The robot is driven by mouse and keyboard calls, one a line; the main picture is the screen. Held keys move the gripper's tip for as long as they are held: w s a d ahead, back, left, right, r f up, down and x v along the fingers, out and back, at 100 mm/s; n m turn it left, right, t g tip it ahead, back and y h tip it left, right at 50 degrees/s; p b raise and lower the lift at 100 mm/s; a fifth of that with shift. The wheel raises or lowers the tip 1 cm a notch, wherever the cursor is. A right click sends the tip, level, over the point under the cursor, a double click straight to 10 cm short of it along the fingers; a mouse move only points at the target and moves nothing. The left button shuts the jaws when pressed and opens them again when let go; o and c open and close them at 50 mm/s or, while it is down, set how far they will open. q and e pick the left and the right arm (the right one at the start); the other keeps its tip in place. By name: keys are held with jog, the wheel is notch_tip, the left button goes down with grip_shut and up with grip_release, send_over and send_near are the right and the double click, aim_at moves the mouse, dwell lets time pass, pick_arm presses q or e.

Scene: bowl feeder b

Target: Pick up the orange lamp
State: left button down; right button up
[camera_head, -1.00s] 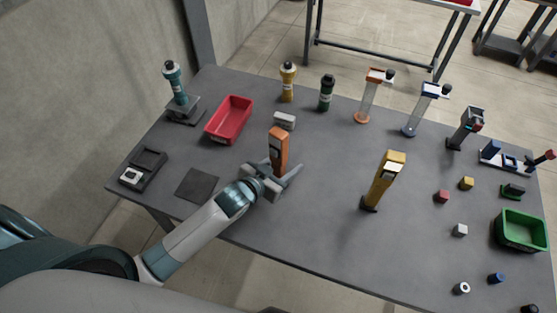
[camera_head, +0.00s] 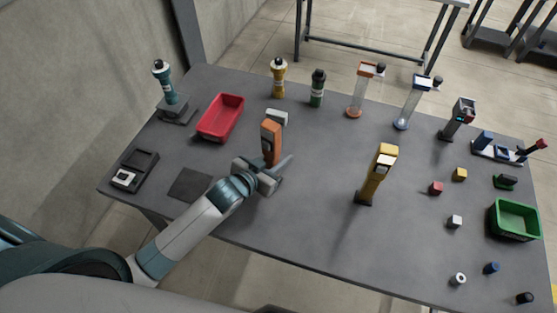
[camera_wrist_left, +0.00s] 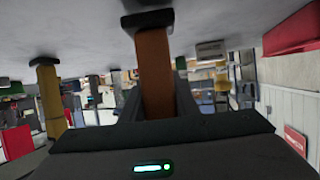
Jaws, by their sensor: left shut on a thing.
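The orange lamp (camera_head: 271,139) stands upright on the grey table, left of the middle in the head view. My left gripper (camera_head: 272,168) is shut on its lower part, with the fingers on either side of it. In the left wrist view the orange lamp (camera_wrist_left: 154,75) runs between the fingers, and that picture is upside down. Whether its base touches the table is hard to tell. My right gripper is not in view.
A yellow lamp (camera_head: 377,175) stands to the right. A red tray (camera_head: 220,118) and a dark flat mat (camera_head: 191,185) are on the left. A green bin (camera_head: 514,220) stands at far right.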

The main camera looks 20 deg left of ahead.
pick_arm(q)
jog(key=s+d+r+b, duration=0.3)
jog(key=s+d+r, duration=0.1)
jog(key=d+r, duration=0.5)
jog(key=shift+s+d+r, duration=0.3)
jog(key=shift+s+d, duration=0.1)
jog(key=shift+d, duration=0.4)
